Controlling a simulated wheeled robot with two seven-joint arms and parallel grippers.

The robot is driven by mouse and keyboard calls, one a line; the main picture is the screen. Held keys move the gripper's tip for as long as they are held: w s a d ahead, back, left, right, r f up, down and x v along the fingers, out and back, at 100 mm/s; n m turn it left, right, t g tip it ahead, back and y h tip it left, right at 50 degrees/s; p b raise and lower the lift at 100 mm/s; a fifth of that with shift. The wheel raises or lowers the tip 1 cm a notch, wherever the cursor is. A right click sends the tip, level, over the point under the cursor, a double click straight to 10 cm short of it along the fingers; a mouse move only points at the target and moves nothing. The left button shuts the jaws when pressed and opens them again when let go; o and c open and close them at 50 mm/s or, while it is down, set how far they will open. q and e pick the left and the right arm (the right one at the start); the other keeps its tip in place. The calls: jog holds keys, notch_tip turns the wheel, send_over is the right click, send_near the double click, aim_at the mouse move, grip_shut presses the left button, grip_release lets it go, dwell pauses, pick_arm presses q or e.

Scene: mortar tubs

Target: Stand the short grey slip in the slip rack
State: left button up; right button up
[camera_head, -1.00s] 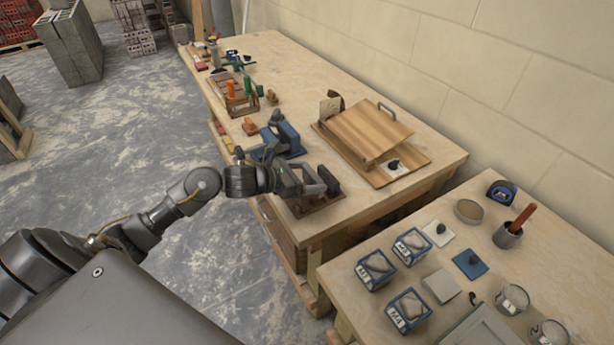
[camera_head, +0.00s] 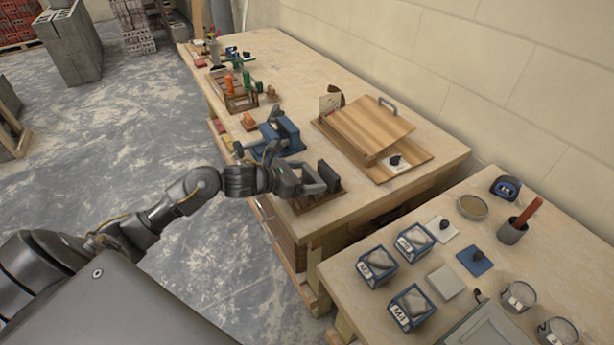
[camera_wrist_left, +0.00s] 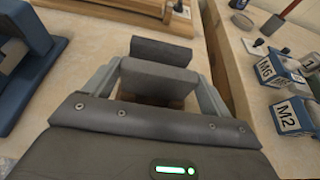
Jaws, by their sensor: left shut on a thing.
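My left gripper (camera_head: 308,180) is over the brown slip rack (camera_head: 322,200) at the near end of the long bench. In the left wrist view, its fingers (camera_wrist_left: 160,82) are shut on a grey slip (camera_wrist_left: 158,76), which I take to be the short one. A second dark grey slip (camera_wrist_left: 162,50) stands just beyond it, roughly parallel; it also shows upright in the rack in the head view (camera_head: 329,175). A strip of brown wood shows under the held slip. Whether the held slip's lower edge sits in the rack is hidden. My right gripper is not in view.
A blue device (camera_head: 280,137) stands just behind the gripper. A wooden board with a handle (camera_head: 368,132) lies to the right. A second bench holds blue labelled boxes (camera_head: 410,305), cups and tiles. A gap separates the benches.

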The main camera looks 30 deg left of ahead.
pick_arm(q)
jog(key=shift+f+b, duration=0.35)
jog(key=o, duration=1)
jog(key=shift+c, duration=0.2)
notch_tip(320, 180, up, 7)
jog(key=p, duration=0.4)
